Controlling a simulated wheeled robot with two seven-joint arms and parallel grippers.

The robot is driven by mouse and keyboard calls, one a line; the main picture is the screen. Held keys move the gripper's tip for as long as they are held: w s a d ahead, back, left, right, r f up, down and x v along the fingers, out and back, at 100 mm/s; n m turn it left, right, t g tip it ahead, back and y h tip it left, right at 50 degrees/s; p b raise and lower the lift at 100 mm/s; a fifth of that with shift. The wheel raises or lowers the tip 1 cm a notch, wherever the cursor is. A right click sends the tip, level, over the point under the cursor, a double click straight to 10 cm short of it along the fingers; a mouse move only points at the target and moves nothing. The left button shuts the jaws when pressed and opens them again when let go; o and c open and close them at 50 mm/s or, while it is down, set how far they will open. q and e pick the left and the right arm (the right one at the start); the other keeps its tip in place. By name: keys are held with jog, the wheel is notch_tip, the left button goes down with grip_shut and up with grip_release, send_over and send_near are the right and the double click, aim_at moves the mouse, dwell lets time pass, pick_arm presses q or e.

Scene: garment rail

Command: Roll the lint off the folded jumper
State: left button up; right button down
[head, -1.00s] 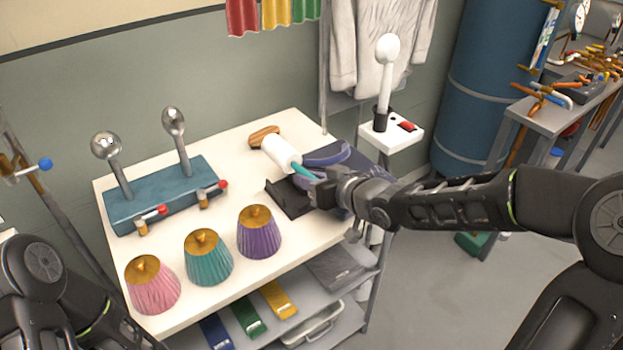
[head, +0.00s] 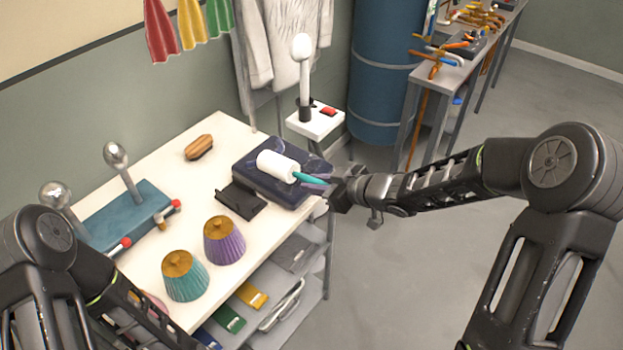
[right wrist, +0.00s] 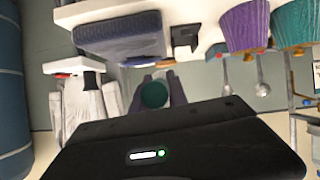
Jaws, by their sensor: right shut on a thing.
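The folded jumper (head: 250,172) is a dark navy block on the white table's right end. It also shows in the right wrist view (right wrist: 120,42). The lint roller (head: 275,164) has a white cylinder and a teal handle (head: 308,179). My right gripper (head: 335,188) is shut on the handle at the jumper's right side. The white cylinder is over the jumper; I cannot tell whether it touches. In the right wrist view the teal handle end (right wrist: 153,94) sits between the fingers. I cannot make out lint. My left gripper is out of view; only my left arm shows.
A black holder (head: 241,201) lies just in front of the jumper, and a wooden brush (head: 198,147) lies behind left. Purple (head: 224,240) and teal (head: 184,276) pleated shades stand at the front. A white stand (head: 316,122) is behind the table's right end.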

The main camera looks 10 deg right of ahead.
dwell(0.4)
jog(key=shift+f+b, duration=0.5)
jog(key=shift+f, duration=0.2)
notch_tip(320, 180, down, 5)
jog(key=b, duration=0.4)
jog(key=shift+r+b, duration=0.1)
jog(key=shift+b, duration=0.2)
jog(key=w+d+p, duration=0.2)
jog(key=p, duration=0.1)
jog(key=shift+w+d+f, duration=0.15)
jog(key=shift+d+f, duration=0.05)
jog(key=shift+d, duration=0.1)
dwell(0.3)
jog(key=shift+d+r, duration=0.1)
